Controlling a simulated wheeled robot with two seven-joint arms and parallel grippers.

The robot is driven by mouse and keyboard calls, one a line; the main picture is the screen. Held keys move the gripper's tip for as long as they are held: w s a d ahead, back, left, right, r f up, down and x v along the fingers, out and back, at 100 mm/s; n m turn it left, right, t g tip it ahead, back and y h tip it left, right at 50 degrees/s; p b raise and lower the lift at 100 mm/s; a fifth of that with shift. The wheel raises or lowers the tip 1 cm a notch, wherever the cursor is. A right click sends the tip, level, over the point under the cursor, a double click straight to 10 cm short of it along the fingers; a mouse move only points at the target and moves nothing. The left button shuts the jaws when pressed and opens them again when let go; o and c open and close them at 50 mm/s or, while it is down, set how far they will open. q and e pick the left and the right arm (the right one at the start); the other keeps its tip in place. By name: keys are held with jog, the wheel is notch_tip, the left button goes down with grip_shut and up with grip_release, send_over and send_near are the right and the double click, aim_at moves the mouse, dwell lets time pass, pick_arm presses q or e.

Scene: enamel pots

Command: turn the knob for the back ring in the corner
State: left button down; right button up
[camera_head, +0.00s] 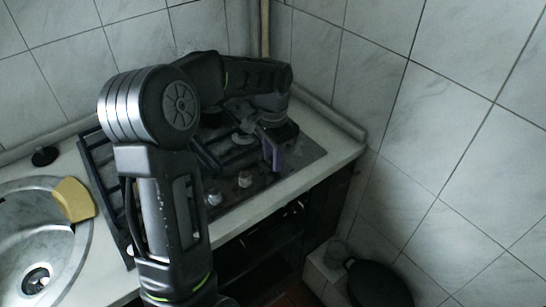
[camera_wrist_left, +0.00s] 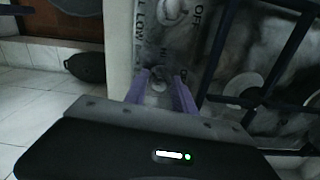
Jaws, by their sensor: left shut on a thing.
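My left gripper (camera_head: 275,156) reaches over the stove from the left, its purple fingers pointing down at the front panel by the wall corner. In the left wrist view the fingers (camera_wrist_left: 163,92) are shut around a pale knob (camera_wrist_left: 158,86) on the metal panel. In the head view this knob is hidden behind the gripper. Another knob (camera_wrist_left: 175,10) with OFF lettering stands farther along the panel. In the head view two pale knobs (camera_head: 245,179) (camera_head: 214,198) stand free. Burners (camera_head: 243,138) show partly behind my arm. My right gripper is not in view.
Dark pan-support bars (camera_wrist_left: 262,75) run close beside the fingers. A steel sink (camera_head: 40,235) with a yellow sponge (camera_head: 74,199) on its rim is at left. Tiled walls (camera_head: 450,120) close the corner. A dark pan (camera_head: 378,285) sits low at right.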

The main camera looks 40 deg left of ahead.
pick_arm(q)
jog(key=n, duration=0.4)
jog(key=shift+n, duration=0.3)
jog(key=n, duration=0.5)
dwell(0.4)
jog(key=c, duration=1)
grip_release()
jog(key=shift+r, duration=0.1)
notch_tip(320, 180, up, 8)
jog(key=shift+f, duration=0.2)
